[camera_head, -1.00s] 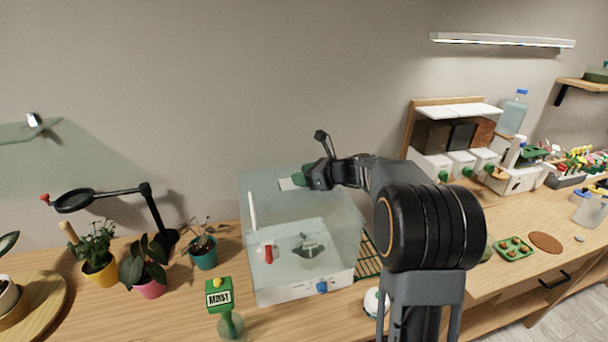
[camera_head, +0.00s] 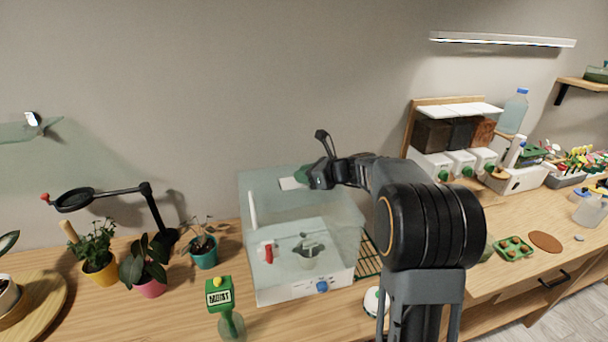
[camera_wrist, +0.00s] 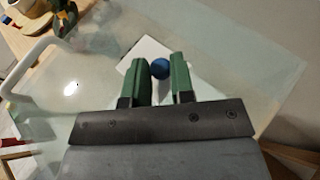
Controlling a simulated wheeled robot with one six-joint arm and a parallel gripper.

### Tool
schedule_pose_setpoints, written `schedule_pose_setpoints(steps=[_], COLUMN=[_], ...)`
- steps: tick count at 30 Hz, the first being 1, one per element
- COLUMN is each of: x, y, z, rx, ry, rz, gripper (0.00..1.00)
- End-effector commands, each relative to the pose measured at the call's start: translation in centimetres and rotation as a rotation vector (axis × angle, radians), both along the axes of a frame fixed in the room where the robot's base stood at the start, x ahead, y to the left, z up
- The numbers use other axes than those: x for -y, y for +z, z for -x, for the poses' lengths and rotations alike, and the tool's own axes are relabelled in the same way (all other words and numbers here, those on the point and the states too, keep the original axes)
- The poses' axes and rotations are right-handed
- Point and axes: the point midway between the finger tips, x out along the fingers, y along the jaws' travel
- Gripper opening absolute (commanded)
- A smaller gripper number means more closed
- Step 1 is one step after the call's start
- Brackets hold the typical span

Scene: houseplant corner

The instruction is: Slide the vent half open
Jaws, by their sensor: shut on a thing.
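The vent is a white sliding plate (camera_head: 289,184) on the clear lid of a box-shaped propagator (camera_head: 255,285). In the wrist view the white plate (camera_wrist: 128,67) lies beneath my fingers, with a round blue knob (camera_wrist: 160,68) on it. My gripper (camera_head: 304,175) is at the plate's right end in the head view. Its two green fingers (camera_wrist: 160,77) are shut on the blue knob, one on each side. My gripper hides part of the plate and, in the head view, the knob. How far the vent stands open cannot be told.
A white bar handle (camera_wrist: 40,60) rises from the lid. A magnifier lamp (camera_head: 147,200) and small potted plants (camera_head: 150,275) stand left of the propagator. White bins (camera_head: 460,160) stand right, beyond my arm.

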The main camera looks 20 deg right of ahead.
Motion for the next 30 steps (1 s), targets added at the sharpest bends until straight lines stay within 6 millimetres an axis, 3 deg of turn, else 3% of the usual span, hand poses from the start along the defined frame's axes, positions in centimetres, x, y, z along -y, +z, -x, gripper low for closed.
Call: schedule_pose_setpoints(steps=[4, 11, 12, 18, 30], x=[1.7, 1.7, 1.7, 1.7, 2.5], y=[0.1, 0.0, 0.0, 0.0, 0.4], z=[0.0, 0.0, 0.0, 0.0, 0.7], rx=[-0.001, 0.000, 0.000, -0.001, 0.002], ry=[-0.003, 0.000, 0.001, 0.000, -0.001], rz=[0.002, 0.001, 0.001, 0.001, 0.000], gripper=[0.00, 0.00, 0.25, 0.44, 0.46])
